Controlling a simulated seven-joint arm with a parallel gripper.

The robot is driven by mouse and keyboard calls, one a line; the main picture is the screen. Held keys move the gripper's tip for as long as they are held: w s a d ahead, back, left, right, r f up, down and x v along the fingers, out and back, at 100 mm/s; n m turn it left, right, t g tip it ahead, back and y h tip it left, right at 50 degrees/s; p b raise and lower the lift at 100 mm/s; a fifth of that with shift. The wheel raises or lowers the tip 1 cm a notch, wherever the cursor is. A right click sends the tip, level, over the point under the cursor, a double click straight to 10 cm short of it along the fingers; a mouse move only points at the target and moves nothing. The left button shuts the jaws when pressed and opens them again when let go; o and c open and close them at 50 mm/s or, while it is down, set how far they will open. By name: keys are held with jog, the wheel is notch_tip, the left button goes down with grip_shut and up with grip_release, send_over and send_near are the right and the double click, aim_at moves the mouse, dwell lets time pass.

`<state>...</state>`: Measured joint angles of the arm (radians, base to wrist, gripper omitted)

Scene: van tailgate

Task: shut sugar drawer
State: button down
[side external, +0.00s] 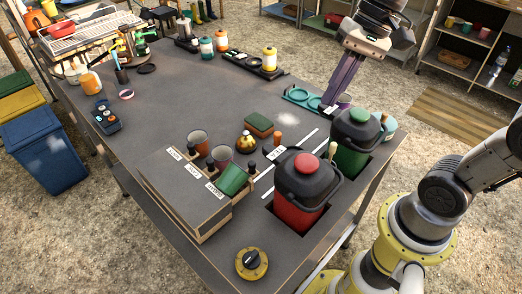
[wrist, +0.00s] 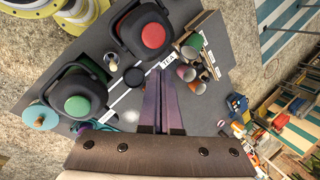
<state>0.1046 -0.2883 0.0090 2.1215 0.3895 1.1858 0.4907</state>
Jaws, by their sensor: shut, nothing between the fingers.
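A low wooden drawer box (side external: 188,208) with a dark top stands at the near left part of the table. White labels lie along its far edge; they are too small to read surely, so I cannot tell which drawer is the sugar one or how far it stands out. Cups stand close in front of that edge and partly hide the fronts. The box also shows in the wrist view (wrist: 208,38). My gripper (side external: 331,103) is shut and empty, its purple fingers pointing down beyond the green canister, well apart from the box. In the wrist view the fingers (wrist: 169,82) are together.
A green cup (side external: 233,179), a brass pot (side external: 246,141) and a sponge (side external: 259,125) are near the box. The table middle (side external: 190,95) is clear.

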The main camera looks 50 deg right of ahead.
jog(key=w+d+f+m+g+y, duration=0.4)
jog(key=w+f+m, duration=0.3)
jog(key=w+f, duration=0.6)
jog(key=shift+m+t+y, duration=0.3)
jog(key=shift+m+y, duration=0.2)
jog(key=a+f, duration=0.1)
jog(key=f, duration=0.2)
jog(key=a+f, duration=0.2)
jog(key=f, duration=0.1)
jog(key=w+a+f, duration=0.1)
jog(key=a+f, duration=0.1)
jog(key=f, duration=0.1)
jog(key=shift+w+f, duration=0.1)
jog(key=shift+f, duration=0.2)
jog(key=shift+a+r, duration=0.1)
jog(key=shift+a, duration=1)
jog(key=shift+s+a, duration=0.25)
jog(key=shift+a, duration=0.4)
